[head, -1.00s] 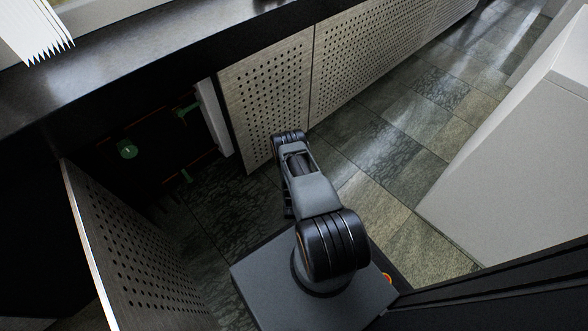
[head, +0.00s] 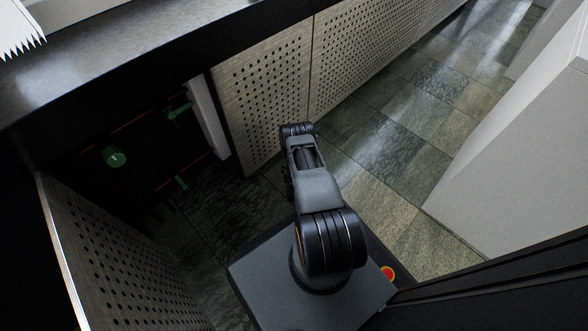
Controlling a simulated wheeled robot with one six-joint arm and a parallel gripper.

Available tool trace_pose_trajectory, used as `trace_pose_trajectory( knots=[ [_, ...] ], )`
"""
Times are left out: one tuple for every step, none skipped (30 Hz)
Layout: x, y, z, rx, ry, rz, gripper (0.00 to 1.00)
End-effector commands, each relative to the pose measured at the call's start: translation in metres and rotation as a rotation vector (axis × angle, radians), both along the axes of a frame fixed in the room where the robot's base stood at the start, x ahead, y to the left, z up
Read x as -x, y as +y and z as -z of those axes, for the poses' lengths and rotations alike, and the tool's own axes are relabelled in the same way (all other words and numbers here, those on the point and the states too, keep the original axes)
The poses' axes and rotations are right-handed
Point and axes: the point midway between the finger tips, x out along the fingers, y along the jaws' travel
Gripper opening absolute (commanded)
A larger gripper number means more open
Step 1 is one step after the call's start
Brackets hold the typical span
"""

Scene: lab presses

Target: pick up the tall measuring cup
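I cannot make out a tall measuring cup in the head view. A dark open press on the left holds a small green round thing (head: 115,156) and other green pieces (head: 180,110), too dim to identify. My arm reaches up the middle of the view, to the right of the press opening. My gripper is not visible; it may be hidden beyond or below the arm.
An open perforated door (head: 120,255) stands at the lower left. Closed perforated doors (head: 270,95) run along the right of the opening, under a dark countertop (head: 120,65). A pale cabinet (head: 500,150) stands at the right. Tiled floor (head: 405,130) is clear between.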

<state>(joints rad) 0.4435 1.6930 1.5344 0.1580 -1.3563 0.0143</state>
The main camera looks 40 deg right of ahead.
Motion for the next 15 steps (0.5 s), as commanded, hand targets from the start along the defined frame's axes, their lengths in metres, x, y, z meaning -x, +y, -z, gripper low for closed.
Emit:
trace_pose_trajectory(
  knots=[
    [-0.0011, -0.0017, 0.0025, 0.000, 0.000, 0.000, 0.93],
    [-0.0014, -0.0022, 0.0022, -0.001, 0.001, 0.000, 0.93],
    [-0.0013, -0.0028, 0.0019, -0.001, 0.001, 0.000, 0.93],
    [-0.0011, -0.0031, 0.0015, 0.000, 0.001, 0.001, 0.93],
    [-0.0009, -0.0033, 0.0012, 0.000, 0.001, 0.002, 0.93],
    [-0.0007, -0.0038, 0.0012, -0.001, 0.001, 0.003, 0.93],
    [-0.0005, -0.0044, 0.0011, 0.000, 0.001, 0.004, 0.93],
    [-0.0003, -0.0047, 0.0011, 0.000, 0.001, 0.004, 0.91],
    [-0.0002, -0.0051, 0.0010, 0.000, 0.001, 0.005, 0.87],
    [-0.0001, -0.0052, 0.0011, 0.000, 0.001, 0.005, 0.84],
    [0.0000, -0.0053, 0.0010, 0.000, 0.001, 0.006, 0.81],
    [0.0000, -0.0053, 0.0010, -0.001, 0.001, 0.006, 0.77],
    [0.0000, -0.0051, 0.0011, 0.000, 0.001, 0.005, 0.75],
    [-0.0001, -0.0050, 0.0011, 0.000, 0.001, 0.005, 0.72],
    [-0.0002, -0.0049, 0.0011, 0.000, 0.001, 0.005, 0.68]
  ],
)
